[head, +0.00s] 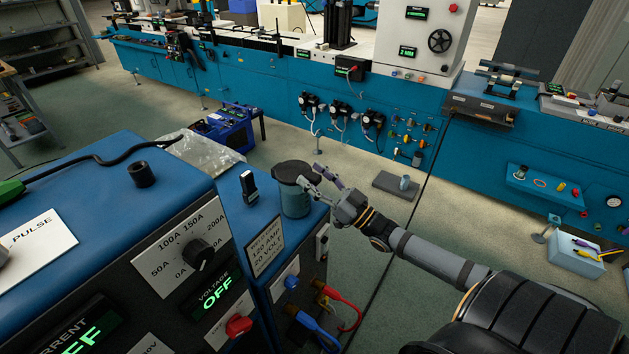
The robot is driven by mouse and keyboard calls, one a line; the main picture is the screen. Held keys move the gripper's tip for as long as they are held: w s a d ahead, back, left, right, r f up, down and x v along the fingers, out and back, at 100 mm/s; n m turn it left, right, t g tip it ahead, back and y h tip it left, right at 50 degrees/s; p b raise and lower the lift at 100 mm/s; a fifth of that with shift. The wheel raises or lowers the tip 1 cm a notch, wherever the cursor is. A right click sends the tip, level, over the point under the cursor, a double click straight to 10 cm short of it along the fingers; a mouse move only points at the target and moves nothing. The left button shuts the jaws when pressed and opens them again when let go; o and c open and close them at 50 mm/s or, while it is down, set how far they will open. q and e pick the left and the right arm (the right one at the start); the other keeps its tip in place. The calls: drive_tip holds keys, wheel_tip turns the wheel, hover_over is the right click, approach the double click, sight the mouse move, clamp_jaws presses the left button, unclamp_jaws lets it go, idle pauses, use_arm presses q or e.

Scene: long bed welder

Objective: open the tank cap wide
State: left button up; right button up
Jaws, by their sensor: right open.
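The tank cap (292,172) is a dark round lid. It sits on top of a small teal cylindrical tank (295,203) on the blue welder unit, and it looks closed and about level. My right gripper (313,175) comes in from the right with its fingers open at the cap's right edge. One finger overlaps the cap's rim in the picture; I cannot tell whether it touches. Nothing is held. My left gripper is not in view.
A black switch lever (249,187) stands left of the tank. The big blue welder box (110,190) with dials fills the left front. Red and blue cables (340,310) hang below the tank. A long blue machine bed (250,90) runs behind, across open floor.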

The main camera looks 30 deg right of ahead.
drive_tip(key=shift+w, duration=0.1)
clamp_jaws()
idle(0.3)
